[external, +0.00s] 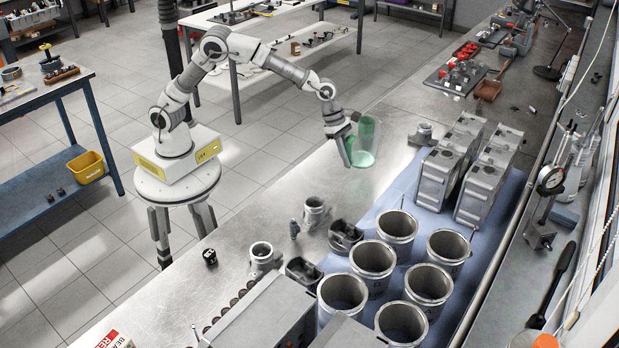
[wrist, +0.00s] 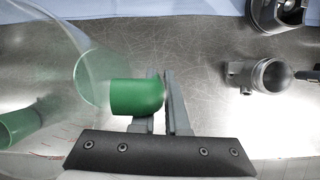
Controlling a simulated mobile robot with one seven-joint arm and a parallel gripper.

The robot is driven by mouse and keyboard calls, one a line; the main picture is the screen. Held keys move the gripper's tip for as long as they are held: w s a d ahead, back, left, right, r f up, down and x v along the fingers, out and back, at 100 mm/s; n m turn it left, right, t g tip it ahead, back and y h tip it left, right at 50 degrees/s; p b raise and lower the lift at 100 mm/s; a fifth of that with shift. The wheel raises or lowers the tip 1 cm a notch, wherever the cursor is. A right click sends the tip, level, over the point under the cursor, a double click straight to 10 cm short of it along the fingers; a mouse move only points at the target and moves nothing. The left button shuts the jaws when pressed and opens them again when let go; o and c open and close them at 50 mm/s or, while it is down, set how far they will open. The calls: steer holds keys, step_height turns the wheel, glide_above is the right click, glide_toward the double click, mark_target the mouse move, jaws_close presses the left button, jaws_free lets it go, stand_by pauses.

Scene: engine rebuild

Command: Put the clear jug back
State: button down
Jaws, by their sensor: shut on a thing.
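The clear jug (external: 368,138) is see-through with green parts, at the far left edge of the long steel bench (external: 240,222) in the external view. My gripper (external: 346,148) is at its left side. In the wrist view the clear wall of the jug (wrist: 55,65) fills the left side, and its green handle (wrist: 133,97) reaches to the jaws. My gripper (wrist: 168,100) is shut on this handle. The jug looks slightly tilted in the external view. I cannot tell whether its base touches the bench.
Several metal cylinder liners (external: 343,292) and grey engine blocks (external: 485,180) stand on a blue mat (external: 408,198). A small housing (external: 422,134) is right of the jug. Pistons (external: 345,236) and small castings (external: 314,211) lie nearer. The bench between castings and jug is clear.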

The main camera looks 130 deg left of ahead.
steer(key=shift+w+a+f, duration=0.1)
steer(key=shift+a+f, duration=0.15)
steer(key=shift+f, duration=0.9)
steer(key=shift+a+f, duration=0.25)
steer(key=shift+f, duration=0.85)
steer(key=shift+f+b, duration=0.1)
steer(key=shift+b, duration=0.2)
steer(key=c, duration=0.9)
jaws_free()
